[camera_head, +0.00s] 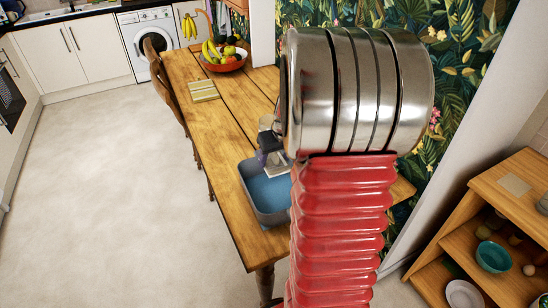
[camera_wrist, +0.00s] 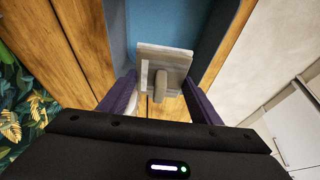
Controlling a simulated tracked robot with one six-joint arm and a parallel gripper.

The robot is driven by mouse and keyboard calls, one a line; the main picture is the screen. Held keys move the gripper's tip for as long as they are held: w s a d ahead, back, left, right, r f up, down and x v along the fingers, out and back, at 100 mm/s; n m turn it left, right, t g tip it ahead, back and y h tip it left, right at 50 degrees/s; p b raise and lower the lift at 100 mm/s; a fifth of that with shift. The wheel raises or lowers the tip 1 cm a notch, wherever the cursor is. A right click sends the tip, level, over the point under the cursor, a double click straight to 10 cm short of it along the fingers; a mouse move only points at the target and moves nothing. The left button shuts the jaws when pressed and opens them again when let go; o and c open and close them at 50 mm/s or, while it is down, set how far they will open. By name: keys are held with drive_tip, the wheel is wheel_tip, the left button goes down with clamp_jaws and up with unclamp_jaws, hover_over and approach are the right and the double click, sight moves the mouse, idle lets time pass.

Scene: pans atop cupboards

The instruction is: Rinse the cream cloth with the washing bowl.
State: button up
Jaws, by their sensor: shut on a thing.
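A grey rectangular washing bowl (camera_head: 248,187) with blue water stands on the near end of the wooden table. Its wall (camera_wrist: 231,38) also shows in the wrist view. My gripper (camera_head: 271,152) is over the bowl, partly hidden by my arm. In the wrist view my gripper (camera_wrist: 160,90) has its purple fingers on either side of a raised tab on a pale, greyish-cream square (camera_wrist: 172,54). This square appears to be the cream cloth, held flat over the bowl's edge area. I cannot tell whether it touches the water.
A striped cloth (camera_head: 204,91) and a fruit bowl (camera_head: 224,61) lie farther back on the table (camera_head: 193,71). A wooden shelf unit (camera_head: 482,184) at right has a beige square (camera_head: 515,184) on top and bowls inside. The floor at left is clear.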

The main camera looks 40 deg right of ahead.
sight(276, 193)
drive_tip(key=shift+s+f, duration=0.2)
drive_tip(key=shift+f, duration=7.45)
drive_tip(key=shift+a, duration=0.15)
drive_tip(key=shift+a, duration=0.45)
drive_tip(key=shift+d, duration=0.1)
drive_tip(key=shift+d, duration=1.1)
drive_tip(key=shift+a, duration=0.1)
